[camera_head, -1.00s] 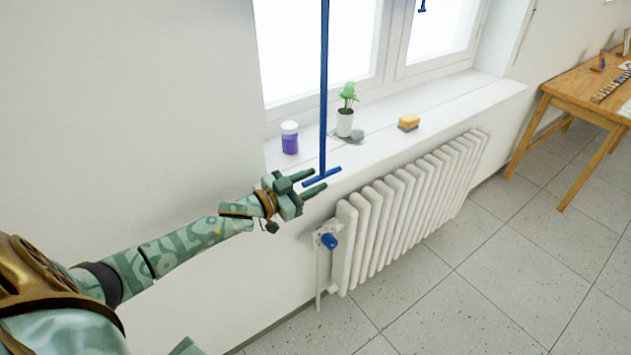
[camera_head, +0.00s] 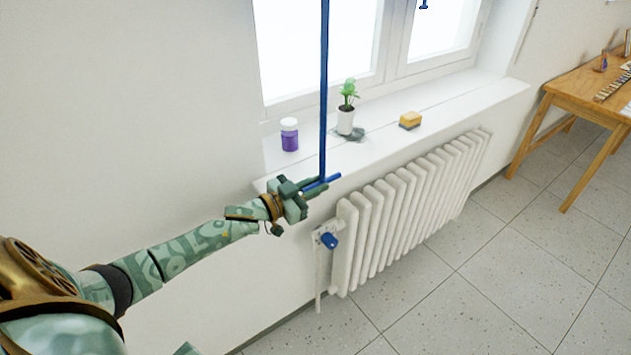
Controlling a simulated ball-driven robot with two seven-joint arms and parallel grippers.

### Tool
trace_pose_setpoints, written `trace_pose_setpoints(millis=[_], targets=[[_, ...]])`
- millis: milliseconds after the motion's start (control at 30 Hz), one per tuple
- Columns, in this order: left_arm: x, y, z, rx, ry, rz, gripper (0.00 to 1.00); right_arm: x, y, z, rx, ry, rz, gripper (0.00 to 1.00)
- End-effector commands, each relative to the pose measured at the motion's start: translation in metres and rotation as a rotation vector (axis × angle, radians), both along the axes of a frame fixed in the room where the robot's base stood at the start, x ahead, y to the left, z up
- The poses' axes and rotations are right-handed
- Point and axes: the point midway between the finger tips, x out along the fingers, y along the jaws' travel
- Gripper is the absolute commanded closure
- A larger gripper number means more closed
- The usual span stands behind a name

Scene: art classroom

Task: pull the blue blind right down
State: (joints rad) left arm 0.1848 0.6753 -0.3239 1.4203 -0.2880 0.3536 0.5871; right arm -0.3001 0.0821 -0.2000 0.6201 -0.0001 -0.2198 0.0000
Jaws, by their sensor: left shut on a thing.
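A long blue pull rod (camera_head: 323,90) hangs down in front of the window and ends in a blue crossbar handle (camera_head: 332,178). The blue blind's fabric is not in view; only this rod and handle show. My left gripper (camera_head: 318,187) is shut on the handle, just in front of the sill's edge and above the radiator's left end. The handle's right end sticks out past the fingers. My right gripper is not in view.
On the white sill (camera_head: 460,100) stand a purple jar (camera_head: 289,136), a potted plant (camera_head: 346,115) and a yellow sponge (camera_head: 410,119). A white radiator (camera_head: 410,205) with a blue valve knob (camera_head: 329,241) is below. A wooden table (camera_head: 580,92) stands at right.

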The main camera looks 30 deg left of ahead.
Motion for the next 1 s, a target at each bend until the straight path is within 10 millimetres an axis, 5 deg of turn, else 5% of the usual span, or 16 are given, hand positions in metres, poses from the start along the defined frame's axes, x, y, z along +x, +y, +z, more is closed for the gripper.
trace_pose_setpoints(millis=[67, 333, 367, 433, 767, 1000], targets=[[-0.001, -0.001, -0.021, 0.003, 0.009, -0.002, 1.0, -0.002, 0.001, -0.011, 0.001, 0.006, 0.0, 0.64], [-0.001, -0.001, -0.017, 0.005, 0.003, -0.003, 1.0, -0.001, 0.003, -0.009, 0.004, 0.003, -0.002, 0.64], [-0.001, -0.001, -0.017, 0.005, 0.003, -0.003, 0.81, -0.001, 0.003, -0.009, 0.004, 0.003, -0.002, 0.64], [-0.001, -0.001, -0.016, 0.004, 0.002, -0.002, 0.64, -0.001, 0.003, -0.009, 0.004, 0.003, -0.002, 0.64], [-0.004, 0.001, -0.016, 0.003, 0.004, 0.0, 0.64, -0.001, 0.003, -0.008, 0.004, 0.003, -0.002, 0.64], [-0.045, 0.017, -0.016, 0.004, 0.009, 0.0, 0.64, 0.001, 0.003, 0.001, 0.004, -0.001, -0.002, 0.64]])
